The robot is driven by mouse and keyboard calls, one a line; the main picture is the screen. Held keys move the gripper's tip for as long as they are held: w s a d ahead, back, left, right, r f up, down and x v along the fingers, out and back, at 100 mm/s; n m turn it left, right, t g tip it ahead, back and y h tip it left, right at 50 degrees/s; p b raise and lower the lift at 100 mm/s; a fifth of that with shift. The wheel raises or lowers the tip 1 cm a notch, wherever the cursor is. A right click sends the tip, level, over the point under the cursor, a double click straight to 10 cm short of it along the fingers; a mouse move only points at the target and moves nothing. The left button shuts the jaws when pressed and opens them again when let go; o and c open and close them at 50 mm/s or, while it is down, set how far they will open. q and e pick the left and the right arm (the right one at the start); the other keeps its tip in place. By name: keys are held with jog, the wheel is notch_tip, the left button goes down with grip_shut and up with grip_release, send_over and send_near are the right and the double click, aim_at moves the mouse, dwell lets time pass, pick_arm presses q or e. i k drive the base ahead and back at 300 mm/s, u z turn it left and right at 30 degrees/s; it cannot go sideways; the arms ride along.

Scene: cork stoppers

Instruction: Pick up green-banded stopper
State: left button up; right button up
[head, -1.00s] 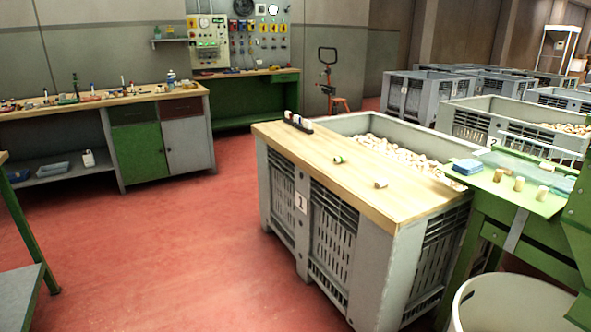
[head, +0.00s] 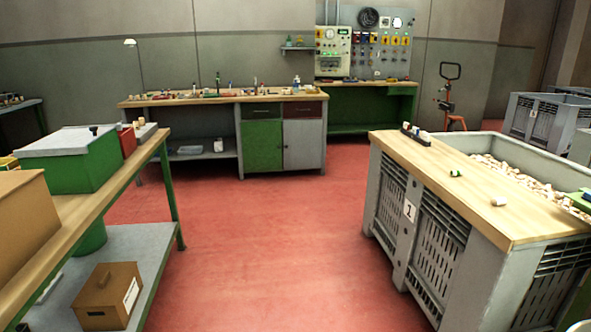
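A small stopper with a green band (head: 456,173) lies on the wooden board on top of the grey crate marked 1, at the right of the head view. A plain cork-coloured stopper (head: 499,201) lies nearer on the same board. A dark rack (head: 415,133) with a few stoppers stands at the board's far left end. Neither of my grippers shows in the head view.
The wooden board (head: 450,199) covers part of the crate (head: 433,237), which holds many loose corks (head: 520,178). A bench with a green box (head: 68,171) stands at left. Red floor (head: 270,255) lies clear between. A workbench (head: 225,97) stands behind.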

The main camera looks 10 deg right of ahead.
aim_at(457, 172)
jog(key=u, duration=0.1)
jog(key=i, duration=2.35)
jog(key=z, duration=0.5)
jog(key=i, duration=1.9)
jog(key=z, duration=2.05)
jog(key=i, duration=0.95)
jog(key=z, duration=0.75)
